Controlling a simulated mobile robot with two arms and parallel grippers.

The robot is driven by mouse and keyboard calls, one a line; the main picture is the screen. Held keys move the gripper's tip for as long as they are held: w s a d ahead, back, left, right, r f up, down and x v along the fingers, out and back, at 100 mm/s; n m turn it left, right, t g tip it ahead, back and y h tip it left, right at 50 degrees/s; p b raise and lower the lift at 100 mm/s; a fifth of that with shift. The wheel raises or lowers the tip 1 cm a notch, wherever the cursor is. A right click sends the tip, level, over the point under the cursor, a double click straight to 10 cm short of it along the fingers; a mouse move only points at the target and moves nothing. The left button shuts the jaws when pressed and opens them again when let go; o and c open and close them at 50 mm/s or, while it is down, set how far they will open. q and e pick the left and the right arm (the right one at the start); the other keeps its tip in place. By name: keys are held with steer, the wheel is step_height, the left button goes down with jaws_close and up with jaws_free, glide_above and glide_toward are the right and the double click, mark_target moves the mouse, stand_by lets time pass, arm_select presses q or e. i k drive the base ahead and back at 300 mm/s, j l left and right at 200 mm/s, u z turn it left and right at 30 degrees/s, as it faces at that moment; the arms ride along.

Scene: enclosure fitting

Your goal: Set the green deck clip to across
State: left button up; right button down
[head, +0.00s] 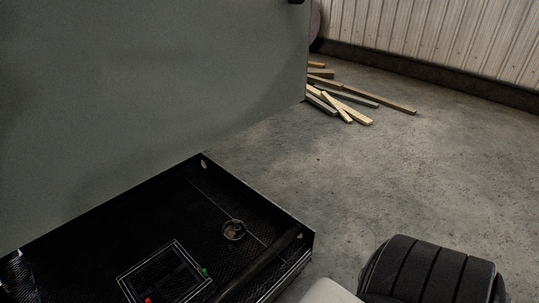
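A small green piece (204,272), which looks like the green deck clip, sits at the right side of a square framed panel (126,279) in the black deck (92,222) at the lower left. It is too small to tell which way it is turned. A small red piece (148,299) shows at the panel's front edge, at the bottom of the picture. Neither of my grippers is in view.
A round fitting (233,230) sits on the deck to the right of the panel. A dark bar (262,262) runs along the deck's front right edge. A large grey panel (150,90) rises behind. Loose wood (345,100) lies on the floor; the floor between is clear.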

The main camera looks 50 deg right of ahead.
mark_target(204, 271)
steer(key=l+z, duration=0.55)
steer(key=i+l, duration=0.15)
steer(key=i+l+z, duration=0.15)
steer(key=l, duration=0.25)
